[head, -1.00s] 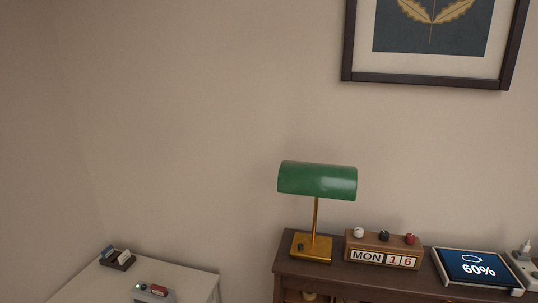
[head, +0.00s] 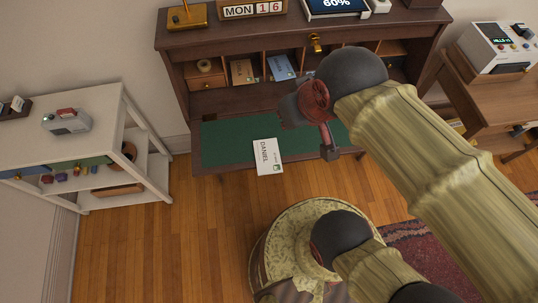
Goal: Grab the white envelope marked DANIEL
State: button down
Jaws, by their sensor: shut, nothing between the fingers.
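The white envelope marked DANIEL (head: 267,157) lies on the green writing surface (head: 222,145) of the dark wooden desk. Its lower end sticks out past the desk's front edge. My gripper (head: 329,152) is in the head view, to the right of the envelope and apart from it. It points downward, is shut and holds nothing. My forearm crosses the right side of the picture and hides part of the desk.
Desk compartments hold a tan envelope (head: 242,72) and a blue one (head: 281,67). A white shelf unit (head: 95,138) stands left, a wooden side table (head: 490,100) right. Wooden floor (head: 140,240) is open at left; a dark red rug (head: 425,240) lies at right.

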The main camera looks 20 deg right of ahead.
aim_at(267, 152)
jog(key=j+z, duration=0.3)
jog(key=z, duration=0.2)
jog(key=j+z, duration=0.3)
jog(key=z, duration=0.15)
jog(key=j+z, duration=0.25)
jog(key=z, duration=0.25)
jog(key=k+j+z, duration=0.1)
jog(key=j, duration=0.3)
jog(key=k+j, duration=0.2)
jog(key=j, duration=0.15)
jog(key=k+j+z, duration=0.15)
jog(key=j, duration=0.2)
jog(key=k+j, duration=0.2)
jog(key=j, duration=0.2)
jog(key=z, duration=0.05)
